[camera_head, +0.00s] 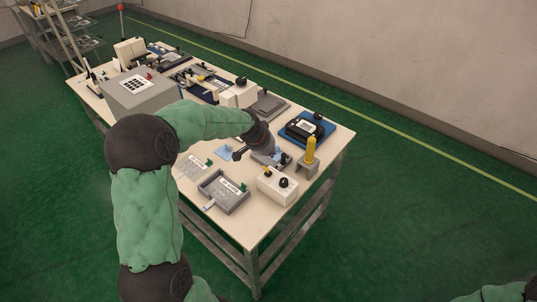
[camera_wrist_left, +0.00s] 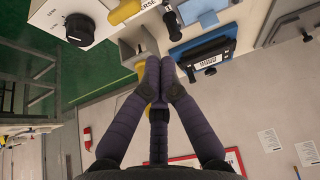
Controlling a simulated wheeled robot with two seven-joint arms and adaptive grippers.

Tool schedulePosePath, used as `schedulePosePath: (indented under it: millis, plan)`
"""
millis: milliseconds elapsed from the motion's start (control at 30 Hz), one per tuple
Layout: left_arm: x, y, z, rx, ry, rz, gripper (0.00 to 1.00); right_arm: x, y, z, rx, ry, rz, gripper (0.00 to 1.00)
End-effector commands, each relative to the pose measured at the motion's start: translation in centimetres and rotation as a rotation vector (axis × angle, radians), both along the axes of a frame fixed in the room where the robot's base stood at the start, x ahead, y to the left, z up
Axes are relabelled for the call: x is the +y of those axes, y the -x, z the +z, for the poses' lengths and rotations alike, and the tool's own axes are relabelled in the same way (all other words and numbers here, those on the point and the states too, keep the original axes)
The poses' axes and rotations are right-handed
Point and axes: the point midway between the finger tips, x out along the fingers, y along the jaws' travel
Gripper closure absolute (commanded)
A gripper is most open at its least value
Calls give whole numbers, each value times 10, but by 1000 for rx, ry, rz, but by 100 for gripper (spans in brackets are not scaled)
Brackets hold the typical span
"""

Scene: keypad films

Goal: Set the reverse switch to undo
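The reverse switch appears to be a small grey unit with a black handle (camera_wrist_left: 172,25) at the top of the left wrist view. Part of a label ending in "ERSE" shows beside it. In the head view, the dark fingers of my left gripper (camera_head: 268,150) are over this unit and partly hide it. In the left wrist view my left gripper (camera_wrist_left: 160,62) has its fingertips together with nothing visible between them. They appear just below the handle in the picture; I cannot tell whether they touch it. The switch's setting is not readable. My right gripper is out of view.
A white box (camera_head: 276,188) with a black knob and yellow part stands close by. A yellow cylinder (camera_head: 310,150) on a grey block and a blue device (camera_head: 292,134) are to the right. A grey tray (camera_head: 232,207) lies near the table's front edge. Several devices crowd the far end.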

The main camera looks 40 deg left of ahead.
Motion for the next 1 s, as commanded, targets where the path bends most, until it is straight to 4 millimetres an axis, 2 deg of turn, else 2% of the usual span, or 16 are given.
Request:
schedulePosePath:
  millis: [67,300,533,700,1000]
  plan:
    - [-1,-6,7,1,0,-2,100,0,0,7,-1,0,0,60]
    - [3,25,44,-2,-2,1,100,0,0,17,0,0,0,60]
    - [4,48,70,0,-1,0,100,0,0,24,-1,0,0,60]
    - [5,57,79,2,0,0,100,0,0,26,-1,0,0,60]
    - [5,59,81,1,0,0,100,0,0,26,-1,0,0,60]
